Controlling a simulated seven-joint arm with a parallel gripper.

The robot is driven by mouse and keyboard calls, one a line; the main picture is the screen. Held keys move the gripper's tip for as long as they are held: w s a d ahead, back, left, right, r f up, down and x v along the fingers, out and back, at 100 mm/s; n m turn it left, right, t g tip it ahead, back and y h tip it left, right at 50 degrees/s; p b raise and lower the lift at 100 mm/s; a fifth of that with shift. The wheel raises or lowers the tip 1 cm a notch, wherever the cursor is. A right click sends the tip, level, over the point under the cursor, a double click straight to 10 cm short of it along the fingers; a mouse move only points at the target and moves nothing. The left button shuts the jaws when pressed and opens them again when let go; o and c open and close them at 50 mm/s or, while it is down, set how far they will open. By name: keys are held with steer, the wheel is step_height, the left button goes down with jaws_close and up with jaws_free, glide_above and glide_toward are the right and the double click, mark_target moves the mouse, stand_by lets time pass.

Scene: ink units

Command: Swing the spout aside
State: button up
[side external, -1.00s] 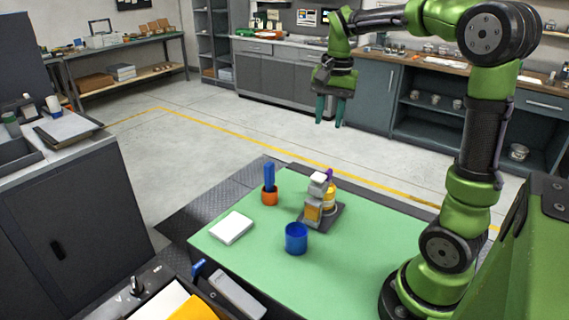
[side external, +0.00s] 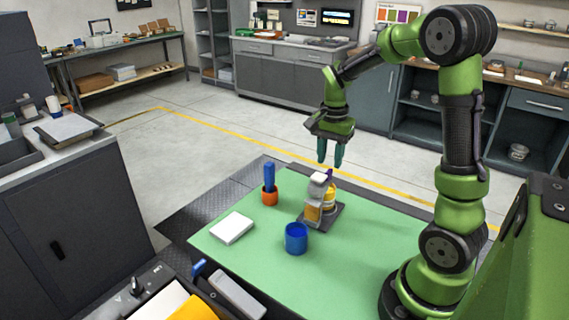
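The ink unit (side external: 313,211) stands on a dark base plate (side external: 332,216) on the green mat. It has a grey and white upper part, an orange-yellow front and a yellow round part behind. A small purple piece (side external: 330,174) shows at its top right; I cannot tell for sure whether this is the spout. My gripper (side external: 330,163) points down with its two teal fingers a little apart and nothing between them. In the picture the fingertips are just above the unit's top, and I see no contact.
A blue cup (side external: 296,238) stands in front of the unit. An orange pot with a blue-handled tool (side external: 269,186) stands to its left, and a white pad (side external: 232,228) lies further left. The green mat (side external: 265,262) is clear at the front and right.

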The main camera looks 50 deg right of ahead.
mark_target(329, 171)
steer(key=shift+f, duration=1.6)
jaws_close()
steer(key=shift+r, duration=0.1)
